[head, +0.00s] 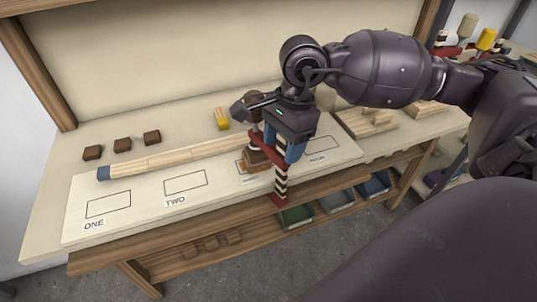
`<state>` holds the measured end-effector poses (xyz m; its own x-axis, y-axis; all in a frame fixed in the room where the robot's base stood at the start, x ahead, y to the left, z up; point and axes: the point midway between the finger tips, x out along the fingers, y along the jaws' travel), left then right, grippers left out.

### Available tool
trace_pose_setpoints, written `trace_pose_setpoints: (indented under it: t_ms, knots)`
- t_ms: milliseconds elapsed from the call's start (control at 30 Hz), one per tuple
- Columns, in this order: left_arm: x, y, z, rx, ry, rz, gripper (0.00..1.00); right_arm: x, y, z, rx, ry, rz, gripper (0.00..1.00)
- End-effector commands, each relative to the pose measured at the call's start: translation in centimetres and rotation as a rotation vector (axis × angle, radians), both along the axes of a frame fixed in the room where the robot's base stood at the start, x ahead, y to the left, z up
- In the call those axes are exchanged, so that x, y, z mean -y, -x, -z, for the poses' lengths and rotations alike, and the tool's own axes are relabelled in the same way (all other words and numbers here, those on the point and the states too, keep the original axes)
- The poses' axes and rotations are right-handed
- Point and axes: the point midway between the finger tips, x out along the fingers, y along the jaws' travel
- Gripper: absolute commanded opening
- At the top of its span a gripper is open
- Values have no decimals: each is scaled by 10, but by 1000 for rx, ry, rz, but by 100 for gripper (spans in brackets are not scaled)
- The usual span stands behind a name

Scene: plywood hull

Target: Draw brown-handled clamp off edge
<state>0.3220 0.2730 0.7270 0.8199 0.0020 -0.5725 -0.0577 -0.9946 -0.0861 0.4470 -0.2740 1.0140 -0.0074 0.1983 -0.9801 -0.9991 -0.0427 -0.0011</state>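A red clamp (271,160) with a brown-and-cream striped handle (281,181) sits at the front edge of the board, its handle hanging down over the edge. A brown part (254,155) lies beside it on the board. My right gripper (283,148), with blue fingers, is over the clamp and overlaps its upper part, pointing down. The fingers stand on either side of the red part, but I cannot tell whether they press on it. My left gripper is not in view.
A pale board (140,205) with outlined boxes marked ONE and TWO lies along the bench (60,180). A long wooden bar (170,158), several dark blocks (122,145) and a yellow block (221,120) lie behind. Bins (297,217) stand on the shelf below.

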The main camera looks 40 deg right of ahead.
Motion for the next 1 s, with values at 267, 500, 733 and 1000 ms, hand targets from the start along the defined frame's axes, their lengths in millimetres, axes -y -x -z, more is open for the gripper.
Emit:
trace_pose_setpoints:
  t_ms: [267, 500, 733, 1000]
  knots:
    - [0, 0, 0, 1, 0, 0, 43, 0, 0, 0, -1, 0, 0, 16]
    - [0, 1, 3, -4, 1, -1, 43, 0, 0, 0, 1, -1, 0, 0]
    - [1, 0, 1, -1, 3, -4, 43, -1, 5, -1, 0, 0, 0, 0]
    - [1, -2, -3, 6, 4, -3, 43, -3, 13, -1, 0, 0, -1, 0]
